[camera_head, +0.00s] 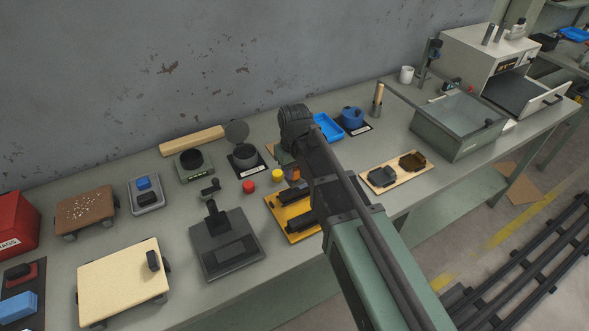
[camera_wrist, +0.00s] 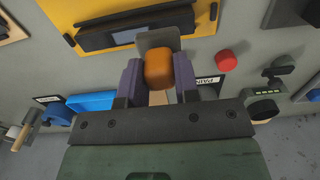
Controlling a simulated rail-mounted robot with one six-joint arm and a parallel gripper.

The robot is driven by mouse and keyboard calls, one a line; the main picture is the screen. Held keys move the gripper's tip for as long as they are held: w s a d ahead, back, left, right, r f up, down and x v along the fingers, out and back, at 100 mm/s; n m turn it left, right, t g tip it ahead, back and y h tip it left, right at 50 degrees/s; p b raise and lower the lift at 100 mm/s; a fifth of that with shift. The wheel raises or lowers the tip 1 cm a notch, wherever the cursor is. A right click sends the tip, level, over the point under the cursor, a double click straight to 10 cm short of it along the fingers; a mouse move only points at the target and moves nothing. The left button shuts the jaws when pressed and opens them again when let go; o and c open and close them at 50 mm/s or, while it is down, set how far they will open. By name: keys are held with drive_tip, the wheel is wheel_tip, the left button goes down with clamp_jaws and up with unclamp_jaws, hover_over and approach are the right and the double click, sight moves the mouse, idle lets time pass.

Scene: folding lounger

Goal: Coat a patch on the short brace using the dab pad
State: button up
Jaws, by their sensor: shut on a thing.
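My gripper (camera_wrist: 158,76) is shut on an orange-brown rounded block, which looks like the dab pad (camera_wrist: 159,66). The block sits between the two purplish fingers in the wrist view, with a grey plate just beyond it. In the head view my arm hides most of the gripper; the orange-brown pad shows beside it (camera_head: 293,174). A yellow fixture (camera_head: 277,205) with dark bars lies in front of the pad; it also shows at the top of the wrist view (camera_wrist: 60,20). A short bar on this fixture (camera_wrist: 125,37) may be the short brace; I cannot tell for sure.
A red knob-like cap (camera_head: 249,187) and a yellow one (camera_head: 278,175) stand left of the pad. A dark press-like stand (camera_head: 228,250) is further left. A wooden tray (camera_head: 397,172) with dark parts lies right of my arm. A blue tray (camera_head: 328,127) stands behind.

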drive_tip(key=shift+r+p, duration=0.55)
drive_tip(key=shift+r, duration=0.5)
wheel_tip(320, 180, up, 3)
drive_tip(key=p, duration=0.3)
